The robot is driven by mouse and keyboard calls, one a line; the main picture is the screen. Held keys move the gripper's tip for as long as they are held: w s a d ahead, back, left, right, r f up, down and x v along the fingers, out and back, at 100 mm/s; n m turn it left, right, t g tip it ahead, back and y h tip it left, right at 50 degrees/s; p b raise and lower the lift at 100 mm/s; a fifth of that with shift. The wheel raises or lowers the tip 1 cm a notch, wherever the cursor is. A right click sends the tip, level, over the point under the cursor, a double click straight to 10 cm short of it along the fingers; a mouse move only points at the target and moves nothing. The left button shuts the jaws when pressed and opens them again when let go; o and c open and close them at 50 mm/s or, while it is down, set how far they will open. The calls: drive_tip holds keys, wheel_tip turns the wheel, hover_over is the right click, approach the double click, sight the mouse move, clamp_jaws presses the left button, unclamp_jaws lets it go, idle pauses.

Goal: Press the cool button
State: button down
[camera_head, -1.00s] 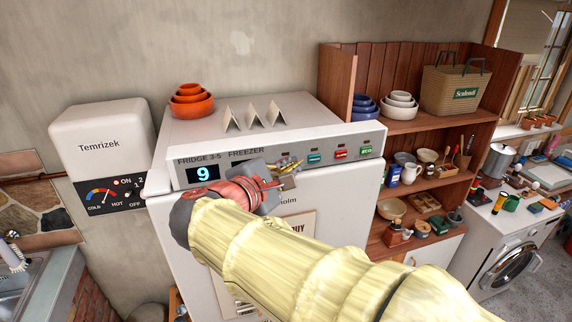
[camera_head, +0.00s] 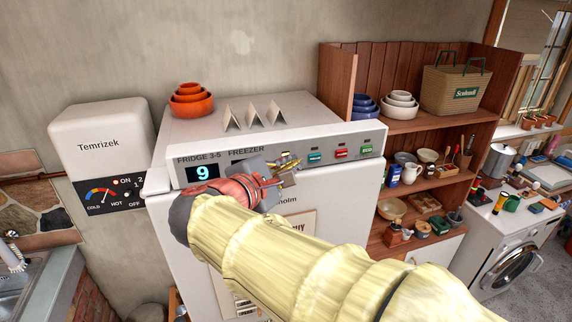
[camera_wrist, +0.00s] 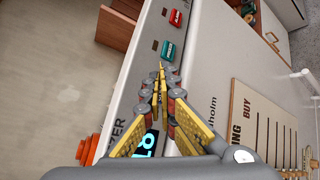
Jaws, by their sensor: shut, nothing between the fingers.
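The white fridge-freezer (camera_head: 330,185) has a grey control panel along its top front edge. On the panel are a teal button (camera_head: 314,157), a red button (camera_head: 340,153) and a green button (camera_head: 367,149) marked ECO. The teal button's own label is too small to read. In the wrist view the teal button (camera_wrist: 168,50) lies just beyond my fingertips, with the red button (camera_wrist: 176,18) farther on. My gripper (camera_head: 292,160) is shut and empty, at the panel just left of the teal button. In the wrist view its yellow fingertips (camera_wrist: 160,74) meet; contact with the panel is unclear.
A lit display (camera_head: 202,173) reads 9 at the panel's left. Orange bowls (camera_head: 190,104) and folded white cards (camera_head: 253,116) stand on the fridge top. A wooden shelf (camera_head: 440,125) with crockery stands close on the right. A white Temrizek heater (camera_head: 98,140) hangs on the left.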

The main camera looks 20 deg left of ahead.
drive_tip(key=shift+s+d, duration=0.2)
drive_tip(key=shift+s, duration=0.05)
drive_tip(key=shift+s+d+b, duration=0.35)
drive_tip(key=shift+s+d, duration=0.15)
drive_tip(key=shift+s, duration=0.35)
drive_tip(key=shift+s+d+b, duration=0.4)
drive_tip(key=shift+s+d, duration=0.15)
drive_tip(key=shift+s, duration=0.3)
drive_tip(key=shift+s+d+b, duration=0.35)
drive_tip(key=shift+s+d, duration=0.15)
drive_tip(key=shift+s, duration=0.35)
drive_tip(key=shift+a, duration=0.1)
